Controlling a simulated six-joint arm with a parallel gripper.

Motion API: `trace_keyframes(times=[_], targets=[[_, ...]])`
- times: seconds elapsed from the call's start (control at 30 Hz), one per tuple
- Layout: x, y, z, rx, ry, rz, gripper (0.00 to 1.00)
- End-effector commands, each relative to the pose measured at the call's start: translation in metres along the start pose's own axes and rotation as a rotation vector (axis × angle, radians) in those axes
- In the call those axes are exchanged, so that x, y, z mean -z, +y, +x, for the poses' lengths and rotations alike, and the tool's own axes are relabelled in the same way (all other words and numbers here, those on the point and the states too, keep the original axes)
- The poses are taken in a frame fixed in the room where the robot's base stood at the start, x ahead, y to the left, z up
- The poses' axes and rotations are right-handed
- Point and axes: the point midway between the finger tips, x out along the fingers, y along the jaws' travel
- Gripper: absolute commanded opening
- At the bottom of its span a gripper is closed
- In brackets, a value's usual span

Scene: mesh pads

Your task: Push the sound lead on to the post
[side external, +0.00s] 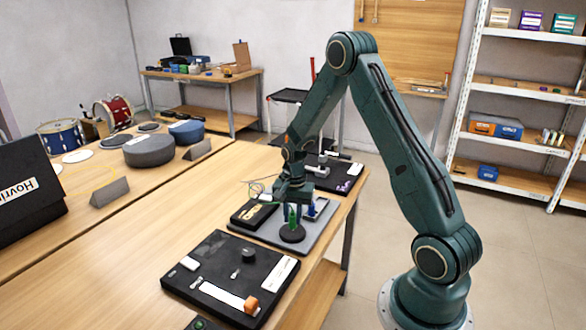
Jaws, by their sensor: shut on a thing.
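My gripper (292,208) points down over a grey mat (268,239) near the table's right edge. It is shut on a small green piece (292,216), which looks like the end of the sound lead. The green piece stands upright above a round black pad (292,234). I cannot tell whether it touches the pad, and the post itself cannot be made out. A thin looped cable (257,189) shows behind the gripper, partly hidden by my arm.
Drums and grey pads stand at the back left. The table's left middle (130,250) is clear.

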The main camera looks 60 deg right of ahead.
Motion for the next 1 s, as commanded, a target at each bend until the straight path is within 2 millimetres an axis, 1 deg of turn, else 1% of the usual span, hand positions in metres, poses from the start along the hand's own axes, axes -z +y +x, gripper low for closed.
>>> trace_keyframes(times=[0.63,0.67,0.7,0.77,1.0], targets=[[0.0,0.0,0.013,0.0,0.0,0.0,0.08],[0.0,0.0,0.013,0.0,0.0,0.0,0.27],[0.0,0.0,0.013,0.0,0.0,0.0,0.35],[0.0,0.0,0.013,0.0,0.0,0.0,0.47],[0.0,0.0,0.013,0.0,0.0,0.0,0.47]])
